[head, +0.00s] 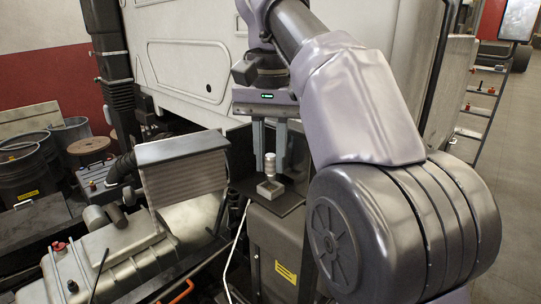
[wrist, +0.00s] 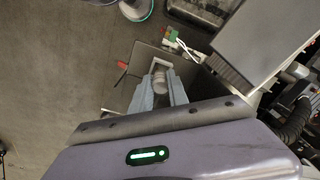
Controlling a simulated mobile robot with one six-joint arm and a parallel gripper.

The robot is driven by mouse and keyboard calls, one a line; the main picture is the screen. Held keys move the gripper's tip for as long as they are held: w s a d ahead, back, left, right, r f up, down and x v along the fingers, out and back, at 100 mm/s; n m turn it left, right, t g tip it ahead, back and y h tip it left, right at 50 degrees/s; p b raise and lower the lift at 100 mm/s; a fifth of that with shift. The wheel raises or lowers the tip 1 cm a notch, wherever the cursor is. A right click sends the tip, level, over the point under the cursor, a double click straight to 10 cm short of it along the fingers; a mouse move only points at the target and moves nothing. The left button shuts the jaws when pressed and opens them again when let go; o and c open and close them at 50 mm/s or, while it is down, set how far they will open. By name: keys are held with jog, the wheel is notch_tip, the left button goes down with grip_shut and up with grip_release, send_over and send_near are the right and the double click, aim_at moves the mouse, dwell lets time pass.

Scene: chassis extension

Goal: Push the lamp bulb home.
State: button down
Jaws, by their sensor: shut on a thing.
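The lamp bulb (head: 270,163), a small pale metallic cylinder, stands upright between the fingers of my gripper (head: 270,170). My gripper points down and is shut on it. A small square grey socket (head: 269,188) sits on a dark flat plate (head: 288,202) right under the bulb. The bulb's lower end meets or overlaps the socket in the picture; I cannot tell how deep it sits. In the wrist view the bulb (wrist: 160,82) lies between the blue-grey fingers of my gripper (wrist: 161,84), with the socket rim (wrist: 161,63) just beyond.
A finned box (head: 185,175) stands left of the plate, on a silver tank (head: 130,245). A pale truck cab wall (head: 190,65) rises behind. A white cable (head: 237,245) hangs in front. The wrist view shows a green connector with wires (wrist: 172,35) and a red item (wrist: 122,66) nearby.

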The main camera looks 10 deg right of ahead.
jog(key=shift+f+b, duration=0.9)
jog(key=shift+f, duration=0.15)
dwell(0.4)
jog(key=c, duration=1.2)
grip_release()
jog(key=shift+r, duration=0.1)
